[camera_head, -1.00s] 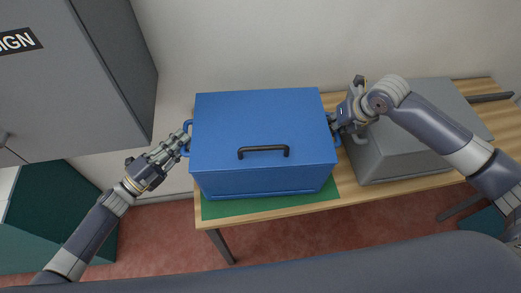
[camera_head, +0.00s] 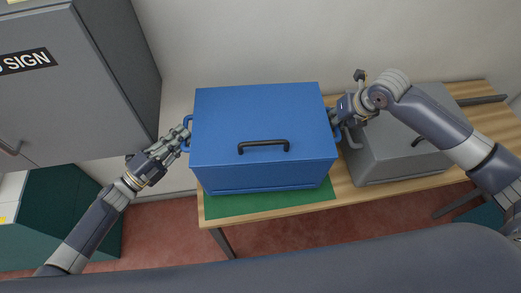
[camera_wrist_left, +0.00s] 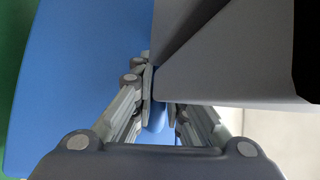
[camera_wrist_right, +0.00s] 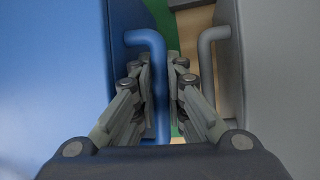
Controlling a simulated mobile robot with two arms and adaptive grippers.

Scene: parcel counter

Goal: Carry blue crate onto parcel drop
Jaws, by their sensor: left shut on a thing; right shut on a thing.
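The blue crate (camera_head: 262,120) with a black lid handle appears in the head view over the green mat (camera_head: 270,202) on the wooden table. A strip of the mat shows along its front. Whether the crate touches the mat or hangs above it, I cannot tell. My left gripper (camera_head: 184,137) is shut on the crate's left side handle; the blue handle (camera_wrist_left: 156,115) shows between its fingers. My right gripper (camera_head: 337,120) is shut on the right side handle; this handle (camera_wrist_right: 161,95) shows between its fingers in the right wrist view. No label marks the parcel drop.
A grey crate (camera_head: 405,160) stands on the table (camera_head: 497,118) close to the right of the blue crate, behind my right arm. A grey cabinet (camera_head: 95,110) with a sign stands at the left. A dark green container (camera_head: 75,205) is below it.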

